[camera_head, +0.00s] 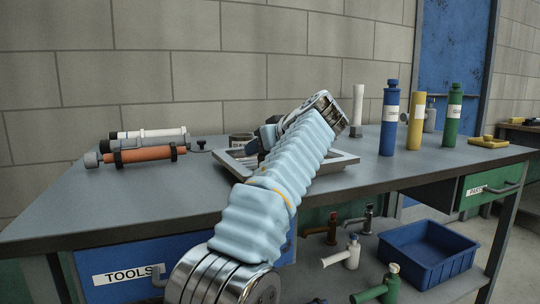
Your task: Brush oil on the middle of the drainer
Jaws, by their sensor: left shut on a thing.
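A shallow grey metal tray with a raised rim (345,161), which I take to be the drainer, lies on the workbench. My left arm crosses in front of it and hides most of its middle. My left gripper (262,141) is low over the tray's left part, partly hidden behind my arm. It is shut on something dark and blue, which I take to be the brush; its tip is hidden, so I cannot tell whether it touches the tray. A small round container (241,139) stands just behind the tray's left side. My right gripper is not in view.
Blue (389,118), yellow (416,122) and green (453,115) bottles stand at the right. A white cylinder (358,105) stands behind the tray. Orange and white tubes (145,145) lie in a holder at the left. The left front bench top is clear. A blue bin (427,254) sits below.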

